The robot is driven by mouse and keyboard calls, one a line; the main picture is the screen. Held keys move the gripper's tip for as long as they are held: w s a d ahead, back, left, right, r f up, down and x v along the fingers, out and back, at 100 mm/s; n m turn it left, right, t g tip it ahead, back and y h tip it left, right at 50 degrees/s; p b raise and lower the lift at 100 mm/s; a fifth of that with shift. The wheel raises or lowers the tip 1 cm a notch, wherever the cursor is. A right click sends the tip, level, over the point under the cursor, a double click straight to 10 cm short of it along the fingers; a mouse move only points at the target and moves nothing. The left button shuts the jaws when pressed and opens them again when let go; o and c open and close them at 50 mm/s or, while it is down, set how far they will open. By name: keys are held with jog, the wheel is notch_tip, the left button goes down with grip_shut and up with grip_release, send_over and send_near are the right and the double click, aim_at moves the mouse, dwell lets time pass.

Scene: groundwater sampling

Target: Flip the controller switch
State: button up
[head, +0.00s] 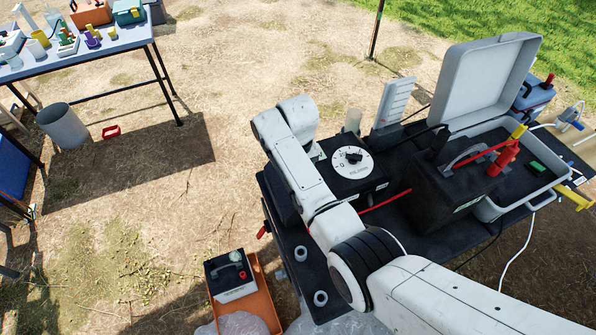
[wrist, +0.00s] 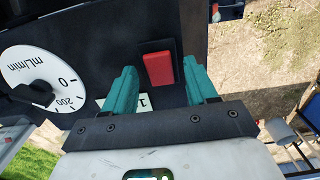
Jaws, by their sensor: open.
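The controller is a black box with a white round dial (head: 352,163) marked mL/min; the dial also shows at the left of the wrist view (wrist: 42,80). Its red rocker switch (wrist: 158,69) sits in a dark frame on the black panel. My gripper (wrist: 162,76) is open, with its two teal fingers on either side of the switch in the picture. Nothing is held between them. I cannot tell whether the fingers touch the panel. In the head view my arm hides the switch and most of the gripper.
An open grey case (head: 490,80) and a black battery (head: 455,185) with red and black clamps stand to the right. A red cable (head: 385,201) runs between. A table (head: 85,52) with sampling gear, a bucket (head: 62,126) and an orange tray (head: 262,290) are to the left.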

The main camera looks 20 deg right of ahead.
jog(key=shift+r, duration=0.15)
notch_tip(320, 180, up, 10)
jog(key=b, duration=0.1)
jog(key=shift+r, duration=0.25)
dwell(0.5)
jog(key=s+d+f, duration=0.3)
jog(key=s+f, duration=0.3)
jog(key=s, duration=0.3)
jog(key=s+d+f, duration=0.3)
jog(key=s+f, duration=0.4)
jog(key=s, duration=0.2)
jog(key=s+d+t, duration=0.1)
jog(key=s, duration=1.9)
jog(key=shift+d+r+m, duration=0.4)
jog(key=shift+r, duration=0.05)
jog(key=shift+s, duration=0.1)
